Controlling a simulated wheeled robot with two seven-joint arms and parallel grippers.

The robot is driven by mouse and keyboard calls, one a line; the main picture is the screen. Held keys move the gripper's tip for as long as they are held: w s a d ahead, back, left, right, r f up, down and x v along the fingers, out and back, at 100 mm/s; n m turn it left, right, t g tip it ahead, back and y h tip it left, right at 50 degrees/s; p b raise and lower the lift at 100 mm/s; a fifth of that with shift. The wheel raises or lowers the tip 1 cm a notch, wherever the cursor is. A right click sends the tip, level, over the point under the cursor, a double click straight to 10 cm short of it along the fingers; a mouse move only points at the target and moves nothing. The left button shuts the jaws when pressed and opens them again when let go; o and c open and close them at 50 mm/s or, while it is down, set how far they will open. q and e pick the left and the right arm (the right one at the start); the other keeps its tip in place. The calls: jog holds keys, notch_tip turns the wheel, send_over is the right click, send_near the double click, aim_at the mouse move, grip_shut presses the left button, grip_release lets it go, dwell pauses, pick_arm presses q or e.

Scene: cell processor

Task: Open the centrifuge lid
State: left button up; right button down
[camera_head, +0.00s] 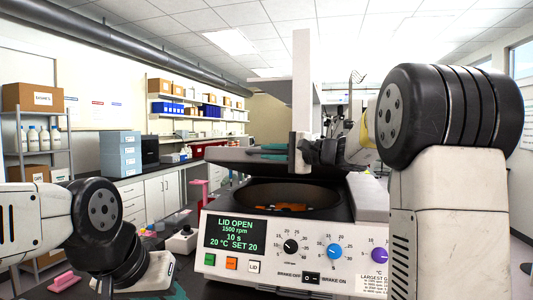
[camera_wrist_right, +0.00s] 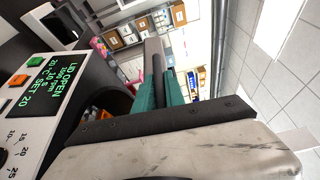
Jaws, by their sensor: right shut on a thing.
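The centrifuge (camera_head: 235,275) stands in front of me with a white panel, knobs and a green display reading LID OPEN. Its dark lid (camera_head: 228,157) is raised at the back, above the round open chamber (camera_head: 262,192) with orange parts inside. My right gripper (camera_head: 275,151) reaches across from the right at the lid and is shut on it. In the right wrist view its teal fingertips (camera_wrist_right: 160,90) sit on both sides of the dark lid edge (camera_wrist_right: 158,65). My left arm is low at the left; its gripper is mostly hidden at the bottom edge.
A pink rack (camera_head: 62,280) and a small white device (camera_head: 183,241) are on the bench left of the centrifuge. Blue-grey drawer boxes (camera_head: 120,154) stand on the counter behind. A shelf with bottles (camera_head: 42,138) is at far left.

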dwell(0.7)
jog(key=w+d+r, duration=0.1)
jog(key=w+r, duration=0.1)
jog(key=r, duration=0.5)
jog(key=w+r, duration=0.3)
jog(key=r, duration=0.4)
jog(key=shift+w+d, duration=0.3)
jog(key=shift+d, duration=0.1)
